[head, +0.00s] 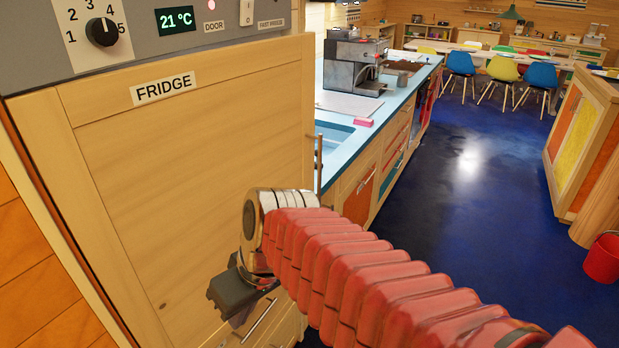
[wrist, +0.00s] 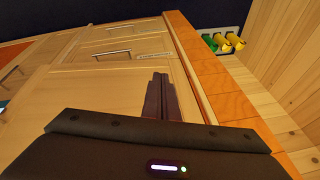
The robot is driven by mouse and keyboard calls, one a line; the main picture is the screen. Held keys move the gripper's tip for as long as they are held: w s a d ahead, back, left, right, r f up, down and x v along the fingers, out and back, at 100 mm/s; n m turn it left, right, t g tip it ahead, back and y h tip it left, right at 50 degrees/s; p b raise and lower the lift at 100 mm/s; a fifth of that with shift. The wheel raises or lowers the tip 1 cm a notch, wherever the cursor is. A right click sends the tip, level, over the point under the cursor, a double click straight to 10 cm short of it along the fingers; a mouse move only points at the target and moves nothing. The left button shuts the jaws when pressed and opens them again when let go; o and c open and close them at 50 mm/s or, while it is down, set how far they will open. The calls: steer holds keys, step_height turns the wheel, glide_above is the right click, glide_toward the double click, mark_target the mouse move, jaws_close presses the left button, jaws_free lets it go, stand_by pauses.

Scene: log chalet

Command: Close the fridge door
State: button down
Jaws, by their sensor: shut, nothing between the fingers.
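The fridge door (head: 185,170) is a pale wood panel under a "FRIDGE" label in the head view. My gripper (head: 238,312) is low in front of the door, partly hidden by my red-sleeved arm. In the wrist view my gripper (wrist: 160,78) has its dark fingers together, empty, over a pale wood panel (wrist: 100,90). Contact with the panel cannot be told.
The grey control panel (head: 230,18) shows 21 °C and a lit red light by "DOOR". A blue counter (head: 400,100) with a coffee machine (head: 355,62) runs behind. Blue floor (head: 460,200) is clear to the right, with a red bucket (head: 603,258) at the far right.

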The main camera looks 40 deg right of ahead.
mark_target(299, 173)
steer(key=w+d+r+n+t+y, duration=0.15)
steer(key=w+d+t+y, duration=0.4)
steer(key=w+d, duration=0.7)
steer(key=s+d+t+h, duration=0.2)
steer(key=d+t, duration=0.2)
steer(key=d, duration=0.8)
steer(key=s+d+r+t+h, duration=0.1)
steer(key=d+t, duration=0.3)
steer(key=d, duration=0.9)
steer(key=shift+s+h, duration=0.35)
steer(key=shift+s, duration=0.15)
steer(key=shift+w+t, duration=0.15)
steer(key=shift+t, duration=0.1)
steer(key=x, duration=1.3)
steer(key=shift+w+a, duration=0.1)
steer(key=shift+w, duration=0.25)
steer(key=shift+w, duration=0.1)
